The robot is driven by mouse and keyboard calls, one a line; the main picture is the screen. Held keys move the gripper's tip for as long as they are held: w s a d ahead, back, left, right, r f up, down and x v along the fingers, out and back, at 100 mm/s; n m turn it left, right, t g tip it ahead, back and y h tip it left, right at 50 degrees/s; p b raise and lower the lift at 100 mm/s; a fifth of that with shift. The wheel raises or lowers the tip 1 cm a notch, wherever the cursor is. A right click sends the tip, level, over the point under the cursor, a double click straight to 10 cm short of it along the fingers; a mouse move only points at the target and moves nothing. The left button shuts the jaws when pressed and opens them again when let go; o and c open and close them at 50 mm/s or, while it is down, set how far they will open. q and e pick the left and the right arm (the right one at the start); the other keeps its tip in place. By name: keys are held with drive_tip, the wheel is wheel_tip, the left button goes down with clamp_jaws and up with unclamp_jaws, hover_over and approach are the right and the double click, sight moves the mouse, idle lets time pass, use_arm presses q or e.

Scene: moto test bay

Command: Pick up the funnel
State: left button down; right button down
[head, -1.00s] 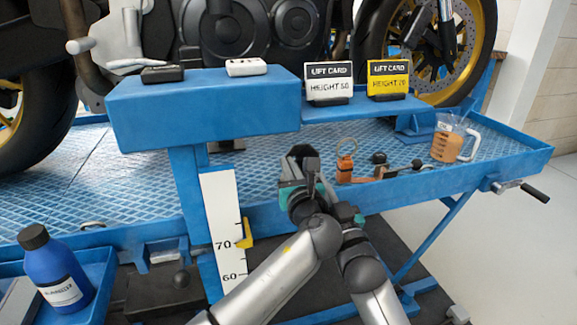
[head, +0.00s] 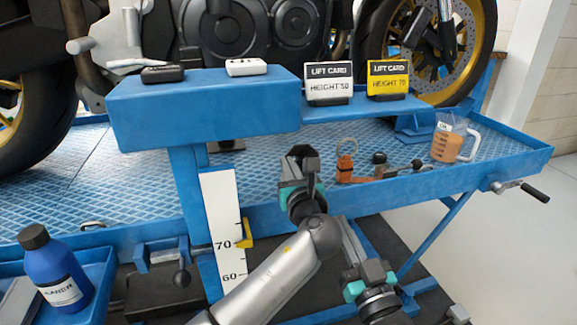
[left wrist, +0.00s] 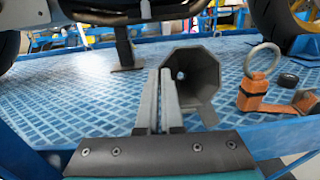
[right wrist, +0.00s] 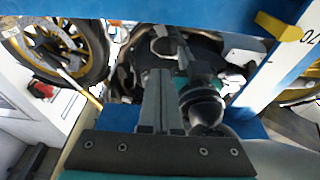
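The dark grey funnel (left wrist: 200,76) shows in the left wrist view, its wide octagonal mouth turned toward the camera and its small hole visible inside. In the head view the dark funnel (head: 304,154) is at the tip of my left arm, partly merged with the gripper. My left gripper (left wrist: 160,88) has its fingers close together at the funnel's left rim and appears shut on it. How far the rim sits between the fingers is hidden. My right gripper (right wrist: 162,90) has its fingers together with nothing visible between them; in the head view it is low, in front of the lift.
An orange part with a ring (head: 346,160) and a measuring jug (head: 446,142) stand on the blue lift deck (head: 120,175) to the right. A blue beam (head: 200,110) and two lift cards (head: 328,83) are above. A blue bottle (head: 52,268) stands at lower left.

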drive_tip(key=s+d+f+m+g+h, duration=0.1)
drive_tip(key=s+d+f+g+h, duration=0.15)
drive_tip(key=s+f, duration=0.2)
drive_tip(key=s+d+f+m+g+h, duration=0.1)
drive_tip(key=s+d+f+g+h, duration=0.1)
drive_tip(key=s+f+g, duration=0.3)
drive_tip(key=s+d+f+g, duration=0.1)
drive_tip(key=s+f+g, duration=0.5)
drive_tip(key=s, duration=0.7)
drive_tip(key=shift+d+f+n+h, duration=0.2)
drive_tip(key=shift+f+n+h, duration=0.1)
drive_tip(key=shift+f+h, duration=0.25)
drive_tip(key=shift+g, duration=0.25)
